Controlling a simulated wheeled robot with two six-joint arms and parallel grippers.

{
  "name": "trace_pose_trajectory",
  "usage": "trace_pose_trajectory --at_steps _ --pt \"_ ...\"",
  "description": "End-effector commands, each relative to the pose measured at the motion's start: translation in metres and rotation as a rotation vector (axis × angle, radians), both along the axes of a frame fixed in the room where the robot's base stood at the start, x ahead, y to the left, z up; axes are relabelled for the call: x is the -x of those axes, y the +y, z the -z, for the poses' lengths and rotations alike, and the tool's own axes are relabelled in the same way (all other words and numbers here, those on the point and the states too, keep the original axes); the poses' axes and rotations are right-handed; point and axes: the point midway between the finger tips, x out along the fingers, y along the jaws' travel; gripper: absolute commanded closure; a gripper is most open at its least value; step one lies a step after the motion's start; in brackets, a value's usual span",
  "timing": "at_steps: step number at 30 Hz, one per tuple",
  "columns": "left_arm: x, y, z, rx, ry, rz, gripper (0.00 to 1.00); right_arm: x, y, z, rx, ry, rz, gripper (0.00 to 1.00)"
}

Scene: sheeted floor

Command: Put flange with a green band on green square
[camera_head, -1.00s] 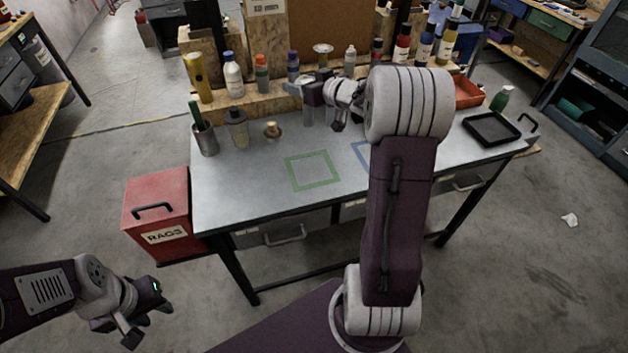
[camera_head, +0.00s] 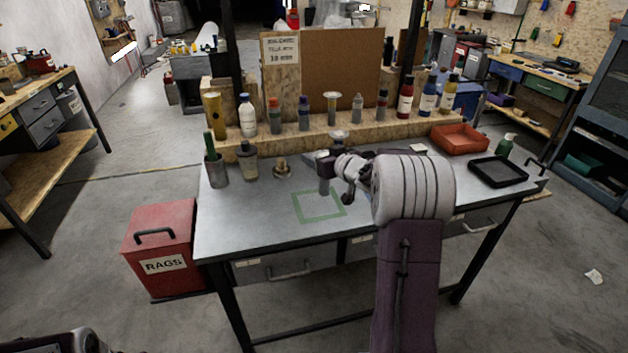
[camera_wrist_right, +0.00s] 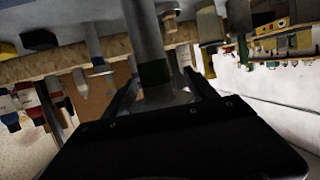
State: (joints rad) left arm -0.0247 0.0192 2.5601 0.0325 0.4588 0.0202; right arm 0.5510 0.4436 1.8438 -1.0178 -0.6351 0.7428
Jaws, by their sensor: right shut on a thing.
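My right gripper (camera_head: 324,165) is shut on the flange with a green band. The flange's grey tube hangs below the gripper in the head view (camera_head: 323,187). Its dark green band shows between the fingers in the right wrist view (camera_wrist_right: 154,73), with a pale disc near the palm. The green square (camera_head: 319,219) is an outline on the grey table. The tube's lower end appears at the square's back edge in the picture; I cannot tell whether it touches the table. My left gripper is out of view.
A brassy knobbed part (camera_head: 282,171), a grey bottle (camera_head: 247,162) and a cup (camera_head: 216,172) stand left of the gripper. A wooden ledge (camera_head: 390,130) with bottles runs behind. A black tray (camera_head: 498,171) and red bin (camera_head: 460,139) lie right.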

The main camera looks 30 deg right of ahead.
Motion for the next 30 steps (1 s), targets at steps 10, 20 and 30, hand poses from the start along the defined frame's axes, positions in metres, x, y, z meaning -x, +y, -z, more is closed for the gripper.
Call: trace_pose_trajectory --at_steps 10,20,30 --pt "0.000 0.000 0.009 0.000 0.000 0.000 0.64 -0.023 0.011 0.018 0.000 -0.001 0.000 0.85" --pt "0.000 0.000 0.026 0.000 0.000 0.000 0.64 -0.023 0.011 0.054 0.001 -0.002 0.001 0.85" --pt "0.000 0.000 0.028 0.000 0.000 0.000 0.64 -0.023 0.011 0.058 0.000 0.000 0.001 0.14"
